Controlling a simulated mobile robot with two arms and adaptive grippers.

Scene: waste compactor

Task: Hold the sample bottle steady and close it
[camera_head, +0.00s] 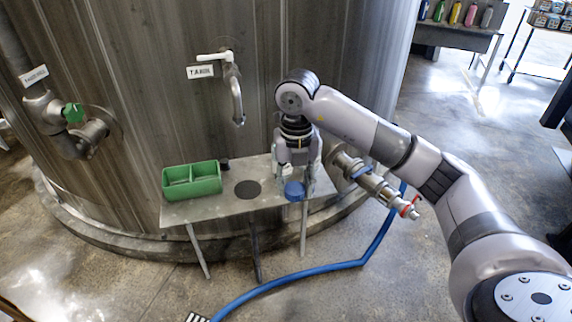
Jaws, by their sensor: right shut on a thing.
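My right gripper (297,165) points down over the right part of a small metal table. It is shut on a pale thing between its fingers, apparently the sample bottle (287,171), which is mostly hidden by the fingers. A round blue cap (294,191) shows just in front of and below the fingers, near the table's front edge. Whether the cap touches the bottle I cannot tell. My left gripper is not in view.
The metal table (222,207) carries a green divided tray (192,181), a dark round disc (247,189) and a small dark object (224,164). A tap (237,95) hangs from the large steel tank above. A valve pipe (375,185) sticks out at right. A blue hose (300,276) lies on the floor.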

